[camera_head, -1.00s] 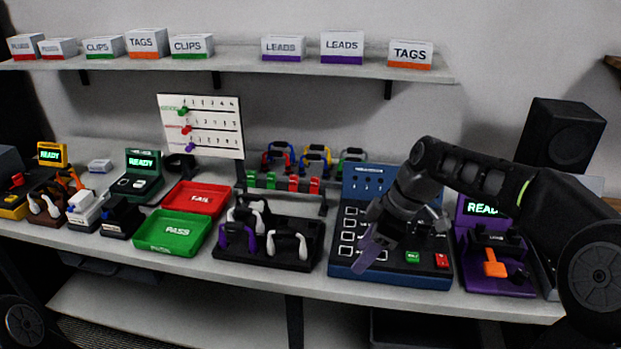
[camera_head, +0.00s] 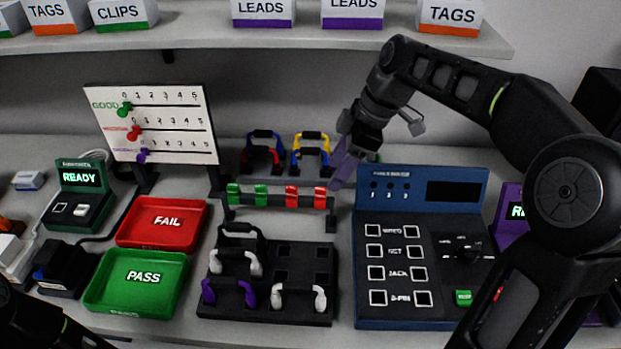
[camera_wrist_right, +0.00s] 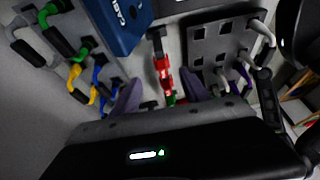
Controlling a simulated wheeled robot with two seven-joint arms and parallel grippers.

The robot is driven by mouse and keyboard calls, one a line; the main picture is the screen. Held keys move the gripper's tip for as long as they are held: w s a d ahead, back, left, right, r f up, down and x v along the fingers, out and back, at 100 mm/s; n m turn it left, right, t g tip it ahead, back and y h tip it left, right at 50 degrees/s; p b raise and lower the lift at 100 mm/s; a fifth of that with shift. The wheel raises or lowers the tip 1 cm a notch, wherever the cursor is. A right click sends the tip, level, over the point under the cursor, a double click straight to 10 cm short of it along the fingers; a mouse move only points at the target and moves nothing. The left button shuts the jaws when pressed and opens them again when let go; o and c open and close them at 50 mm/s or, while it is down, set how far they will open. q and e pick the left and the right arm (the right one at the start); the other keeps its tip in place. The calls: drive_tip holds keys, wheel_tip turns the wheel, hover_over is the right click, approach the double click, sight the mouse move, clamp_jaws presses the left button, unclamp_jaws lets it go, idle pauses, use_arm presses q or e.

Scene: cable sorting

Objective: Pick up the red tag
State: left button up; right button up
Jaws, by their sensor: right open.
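Two red tags sit on a low black rail (camera_head: 276,205), the left one (camera_head: 292,195) near its middle and the other (camera_head: 320,197) at its right end. In the right wrist view red tags (camera_wrist_right: 161,68) show between and beyond my fingertips. Two green tags (camera_head: 247,194) sit on the rail's left half. My right gripper (camera_head: 344,168) is open and empty, above and just right of the rail's right end, its purple-grey fingers pointing down. It also shows in the right wrist view (camera_wrist_right: 160,95), fingers apart. My left gripper is out of view.
Behind the rail stand colored cable leads (camera_head: 311,150). In front is a black holder (camera_head: 300,250) with leads. A blue test panel (camera_head: 420,310) is at the right. Red FAIL (camera_head: 162,240) and green PASS (camera_head: 140,300) trays and a scoreboard (camera_head: 155,120) are left.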

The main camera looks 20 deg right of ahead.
sight(323, 189)
drive_tip(key=shift+x, duration=1.25)
drive_tip(key=shift+s, duration=0.1)
drive_tip(key=shift+a+p+x, duration=0.15)
drive_tip(key=shift+p+x, duration=0.1)
drive_tip(key=shift+x, duration=1.05)
drive_tip(key=shift+a+p+x, duration=0.15)
drive_tip(key=shift+p+x, duration=0.1)
drive_tip(key=shift+x, duration=1.1)
drive_tip(key=shift+r, duration=0.1)
clamp_jaws()
